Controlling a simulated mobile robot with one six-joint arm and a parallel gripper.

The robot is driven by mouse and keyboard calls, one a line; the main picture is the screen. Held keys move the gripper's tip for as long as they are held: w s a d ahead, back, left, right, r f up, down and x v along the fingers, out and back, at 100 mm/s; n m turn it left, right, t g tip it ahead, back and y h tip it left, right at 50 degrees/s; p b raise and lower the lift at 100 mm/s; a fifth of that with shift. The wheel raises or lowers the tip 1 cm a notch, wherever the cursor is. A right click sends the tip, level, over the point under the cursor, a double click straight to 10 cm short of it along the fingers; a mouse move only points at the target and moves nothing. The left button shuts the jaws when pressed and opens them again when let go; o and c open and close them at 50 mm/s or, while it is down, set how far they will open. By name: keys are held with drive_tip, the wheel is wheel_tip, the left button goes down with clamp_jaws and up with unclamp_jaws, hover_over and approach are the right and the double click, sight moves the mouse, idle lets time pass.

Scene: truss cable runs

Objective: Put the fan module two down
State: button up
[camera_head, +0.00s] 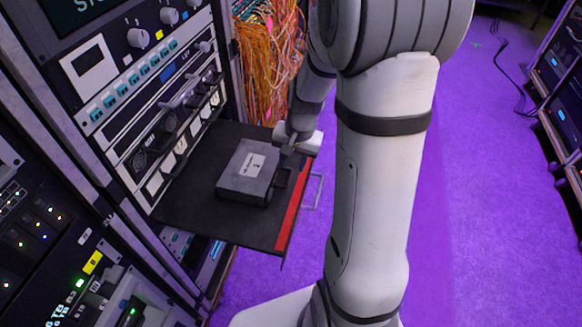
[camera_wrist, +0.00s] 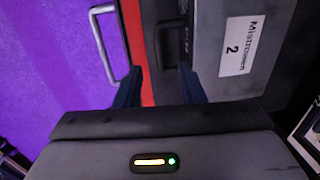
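The fan module (camera_head: 248,172) is a dark grey box with a white label. It sits flat on a black pulled-out shelf (camera_head: 190,215). In the wrist view the module (camera_wrist: 262,75) shows a label with a 2, and a dark handle (camera_wrist: 170,42) on its near face. My gripper (camera_head: 287,158) is at the module's right end, above the shelf's red-striped edge. In the wrist view my gripper (camera_wrist: 160,78) has its two dark blue fingers apart, one on each side of the handle's near end. Red stripe shows between the left finger and the handle, so it looks open. Finger contact is hard to see.
The shelf's front edge has a red stripe (camera_head: 293,212) and a metal pull handle (camera_head: 313,190). Racks with knobs and lights stand at left. Orange cables (camera_head: 265,60) hang behind the shelf.

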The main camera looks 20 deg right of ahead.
drive_tip(key=shift+s+d+r, duration=0.1)
drive_tip(key=shift+d+r, duration=0.05)
drive_tip(key=shift+r, duration=1.2)
